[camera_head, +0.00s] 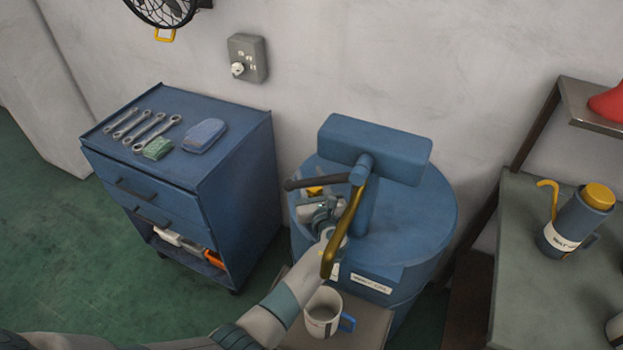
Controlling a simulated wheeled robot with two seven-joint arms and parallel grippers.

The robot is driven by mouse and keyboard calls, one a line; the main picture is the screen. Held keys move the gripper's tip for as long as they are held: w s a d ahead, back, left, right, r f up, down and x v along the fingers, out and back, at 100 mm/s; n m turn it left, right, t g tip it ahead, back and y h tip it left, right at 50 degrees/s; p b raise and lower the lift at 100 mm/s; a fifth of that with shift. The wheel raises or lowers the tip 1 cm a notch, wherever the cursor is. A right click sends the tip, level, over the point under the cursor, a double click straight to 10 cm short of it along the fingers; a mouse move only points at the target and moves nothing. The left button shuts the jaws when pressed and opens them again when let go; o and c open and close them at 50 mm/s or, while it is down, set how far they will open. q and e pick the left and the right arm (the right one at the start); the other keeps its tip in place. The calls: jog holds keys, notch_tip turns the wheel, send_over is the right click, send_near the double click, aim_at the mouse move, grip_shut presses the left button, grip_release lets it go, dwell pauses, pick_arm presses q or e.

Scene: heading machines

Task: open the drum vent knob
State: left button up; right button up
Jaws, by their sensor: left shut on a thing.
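A blue drum (415,215) stands at the centre right with a blue hand pump (375,150) on its lid. The pump has a dark crank handle (318,182) and a brass spout (342,235) that hangs over the front edge. The yellow drum vent knob (315,190) shows only as a small patch under the crank handle. My left gripper (316,197) is over the left part of the lid, behind the spout, shut on the knob. Its fingers and the crank hide most of the knob. My right gripper is out of view.
A mug (323,312) with a blue handle stands on a low stand below the spout. A blue tool cabinet (240,185) with wrenches on top stands at left. A bench (525,275) at right holds a grey bottle (575,222) with a yellow cap.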

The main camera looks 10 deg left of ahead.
pick_arm(q)
jog(key=shift+r, duration=0.1)
jog(key=o, duration=1.1)
jog(key=shift+c, duration=0.2)
